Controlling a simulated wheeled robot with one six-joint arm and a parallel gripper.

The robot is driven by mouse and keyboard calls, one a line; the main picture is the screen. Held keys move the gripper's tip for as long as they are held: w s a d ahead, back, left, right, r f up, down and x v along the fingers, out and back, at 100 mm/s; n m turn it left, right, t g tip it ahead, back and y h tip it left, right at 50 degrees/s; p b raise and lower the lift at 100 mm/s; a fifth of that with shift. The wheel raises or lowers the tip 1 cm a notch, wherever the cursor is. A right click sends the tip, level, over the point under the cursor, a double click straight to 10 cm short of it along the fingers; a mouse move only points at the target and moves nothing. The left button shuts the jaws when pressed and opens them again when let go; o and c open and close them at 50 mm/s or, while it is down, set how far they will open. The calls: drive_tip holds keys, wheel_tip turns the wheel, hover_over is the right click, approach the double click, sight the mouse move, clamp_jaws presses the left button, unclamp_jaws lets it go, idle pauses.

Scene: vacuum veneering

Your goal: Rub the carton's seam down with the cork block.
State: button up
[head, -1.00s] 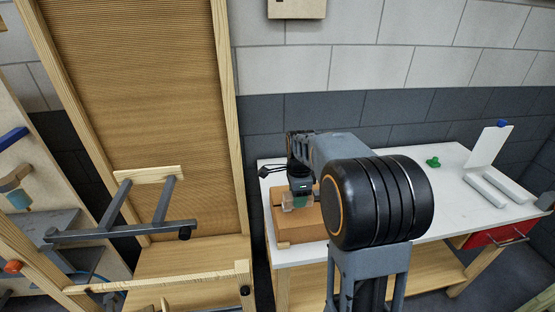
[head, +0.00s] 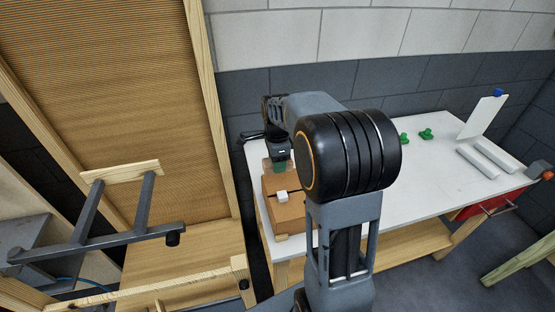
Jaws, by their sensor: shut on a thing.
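The brown carton (head: 291,217) lies at the left end of the white table. A dark line, apparently the seam, crosses its top from a small white piece (head: 282,197) towards the right, where my arm hides it. My gripper (head: 277,165) is at the carton's far end, pointing down. It is shut on a tan block, apparently the cork block (head: 267,164), of which only a little shows. I cannot tell whether the block touches the carton.
The white table (head: 405,170) is mostly clear right of my arm. Green pieces (head: 426,134) lie near its back, and white bars (head: 484,160) with a standing white panel (head: 482,118) are at the right. A wooden frame with grey brackets (head: 100,243) stands left.

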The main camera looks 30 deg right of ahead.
sight(293, 181)
drive_tip(key=shift+f+b, duration=2.1)
drive_tip(key=shift+f, duration=1.05)
drive_tip(key=shift+f+b, duration=0.3)
drive_tip(key=shift+f, duration=0.1)
drive_tip(key=shift+d, duration=0.15)
drive_tip(key=shift+s+d, duration=0.2)
drive_tip(key=shift+d, duration=0.65)
drive_tip(key=shift+s+d, duration=0.2)
drive_tip(key=shift+d, duration=0.6)
drive_tip(key=shift+s+d, duration=0.2)
drive_tip(key=shift+d, duration=0.65)
drive_tip(key=shift+r+p, duration=0.1)
drive_tip(key=shift+p, duration=0.2)
wheel_tip(293, 181, up, 7)
drive_tip(key=p, duration=0.5)
drive_tip(key=shift+p, duration=0.3)
drive_tip(key=shift+d, duration=0.1)
